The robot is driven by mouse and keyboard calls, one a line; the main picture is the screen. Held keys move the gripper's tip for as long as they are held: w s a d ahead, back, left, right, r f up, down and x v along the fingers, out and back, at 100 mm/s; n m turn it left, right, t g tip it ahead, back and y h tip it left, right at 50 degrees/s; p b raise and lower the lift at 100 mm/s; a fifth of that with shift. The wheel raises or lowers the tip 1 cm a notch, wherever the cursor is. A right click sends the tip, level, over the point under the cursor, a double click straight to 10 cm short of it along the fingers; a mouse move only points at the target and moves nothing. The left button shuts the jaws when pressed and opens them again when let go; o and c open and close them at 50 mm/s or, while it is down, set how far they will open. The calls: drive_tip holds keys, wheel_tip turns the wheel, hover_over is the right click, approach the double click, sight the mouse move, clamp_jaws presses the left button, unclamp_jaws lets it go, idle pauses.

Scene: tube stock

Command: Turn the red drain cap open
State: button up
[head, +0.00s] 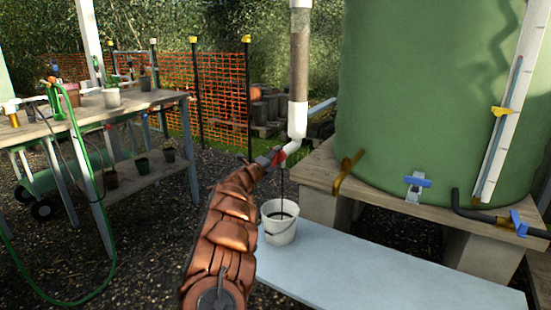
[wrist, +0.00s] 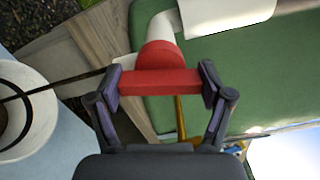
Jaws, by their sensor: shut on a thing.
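The red drain cap (wrist: 160,57) sits on the end of a white pipe elbow (wrist: 152,28), with a red bar handle (wrist: 160,84) across it. My gripper (wrist: 160,86) is shut on this bar, one finger at each end. In the head view the white elbow (head: 291,147) is at the bottom of a vertical pipe, and my gripper (head: 275,157) reaches it from the lower left; only a little red shows there. A dark stream runs down from the cap area into a white bucket (head: 279,232) below. The bucket's rim also shows at the left of the wrist view (wrist: 45,90).
The bucket stands on a pale blue board (head: 370,285). A large green tank (head: 435,100) on a wooden platform (head: 320,175) stands close to the right. A wooden workbench (head: 90,110) with pots is at the left, with a green hose (head: 100,200) hanging down. Orange netting (head: 180,85) stands behind.

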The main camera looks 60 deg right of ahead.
drive_tip(key=shift+r, duration=0.1)
drive_tip(key=o, duration=1.1)
drive_tip(key=shift+a, duration=0.15)
drive_tip(key=shift+s+a, duration=0.15)
drive_tip(key=shift+a, duration=2.8)
drive_tip(key=shift+s+a, duration=0.1)
drive_tip(key=shift+a, duration=2.8)
